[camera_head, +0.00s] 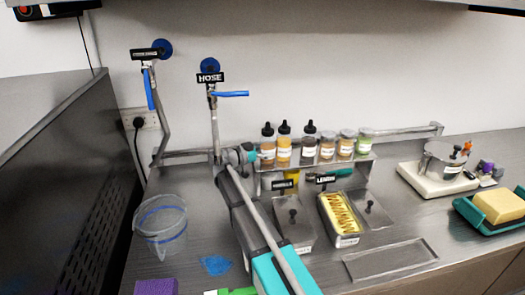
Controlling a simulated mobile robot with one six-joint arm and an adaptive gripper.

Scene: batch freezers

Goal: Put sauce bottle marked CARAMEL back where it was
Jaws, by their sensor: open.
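Three sauce bottles with dark pointed caps stand upright on a raised metal shelf (318,163) at the back of the counter: a brown one (267,152), a yellow-orange one (284,154) and a dark one (309,153). Their labels are too small to read, so I cannot tell which is marked CARAMEL. My gripper (246,154) is open, just left of the brown bottle at the shelf's left end. I cannot tell whether it touches that bottle. My arm hides part of the counter in front of the shelf's left end.
Several lidded jars (346,146) stand to the right on the shelf. Lidded pans, one open with yellow contents (341,213), sit below it. A clear bucket (160,226) is left of my arm. The HOSE tap (214,100) rises close behind my gripper. A scale (438,174) is at right.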

